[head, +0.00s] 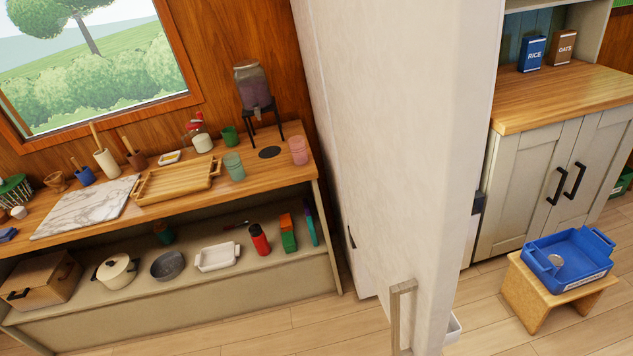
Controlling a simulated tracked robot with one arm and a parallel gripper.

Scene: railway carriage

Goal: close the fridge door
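A tall off-white panel (390,130) fills the middle of the head view, close to the camera. It looks like the fridge door, seen at a steep angle with its thick near edge towards me. A pale vertical bar handle (402,312) stands out from its face low down, near that edge. A small white tray-like part (453,328) shows behind the edge at the bottom, so the door appears to stand open. The fridge's inside is hidden behind the panel. My gripper is not in view.
Left of the panel, a wooden counter (105,232) carries a drinks dispenser (251,85), cups and boards, with a shelf of pots below. On the right stand a cabinet (535,185) and a low stool (530,305) bearing a blue tray (570,260). Bare floor (300,335) shows at the bottom.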

